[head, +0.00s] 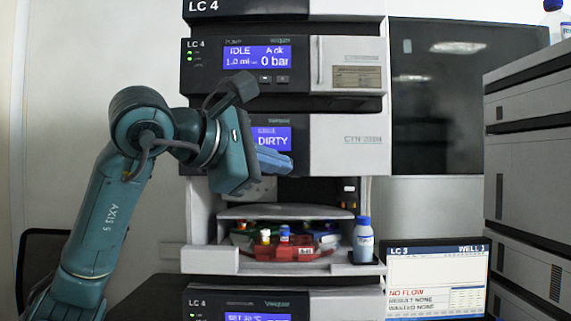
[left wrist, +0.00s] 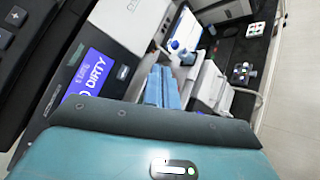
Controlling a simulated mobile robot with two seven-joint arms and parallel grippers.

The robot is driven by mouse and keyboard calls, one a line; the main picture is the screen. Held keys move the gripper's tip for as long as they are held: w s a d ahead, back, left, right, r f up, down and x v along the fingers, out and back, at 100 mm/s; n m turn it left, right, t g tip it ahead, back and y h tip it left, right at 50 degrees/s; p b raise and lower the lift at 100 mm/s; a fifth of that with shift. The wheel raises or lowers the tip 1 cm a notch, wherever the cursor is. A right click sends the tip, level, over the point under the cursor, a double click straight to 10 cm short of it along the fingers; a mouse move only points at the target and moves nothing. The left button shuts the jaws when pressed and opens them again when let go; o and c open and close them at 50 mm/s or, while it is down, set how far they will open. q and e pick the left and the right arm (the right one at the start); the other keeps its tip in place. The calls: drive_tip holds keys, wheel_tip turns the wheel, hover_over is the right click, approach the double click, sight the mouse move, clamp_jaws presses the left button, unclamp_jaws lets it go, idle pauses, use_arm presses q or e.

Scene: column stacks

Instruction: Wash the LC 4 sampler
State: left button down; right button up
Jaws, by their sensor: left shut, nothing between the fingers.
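The LC 4 sampler (head: 350,145) is the middle module of the stack, and its blue screen (head: 270,143) reads DIRTY. That screen also shows in the left wrist view (left wrist: 90,74). Below it is an open bay with a red vial tray (head: 290,251) holding several vials. A blue bottle (head: 363,242) with a blue cap stands at the bay's right front corner. My left gripper (head: 284,163) is in front of the sampler, just below the screen, with its blue fingers (left wrist: 162,88) shut and empty. It partly hides the sampler's front. My right gripper is not in view.
The LC 4 pump (head: 350,64) above reads IDLE and 0 bar. Another LC 4 module (head: 265,303) sits below the bay. An LC 3 monitor (head: 435,283) reading NO FLOW is at lower right. Grey stacked modules (head: 530,175) stand at the right edge.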

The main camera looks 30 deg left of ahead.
use_arm(q)
drive_tip(key=w+a+p, duration=0.1)
drive_tip(key=w+a, duration=0.3)
drive_tip(key=w, duration=0.3)
drive_tip(key=shift+w+a, duration=0.2)
drive_tip(key=shift+a, duration=0.05)
idle(1.1)
idle(0.8)
drive_tip(key=shift+w, duration=0.1)
drive_tip(key=shift+w+a+p, duration=0.2)
drive_tip(key=shift+w+p, duration=0.05)
drive_tip(key=shift+p, duration=0.15)
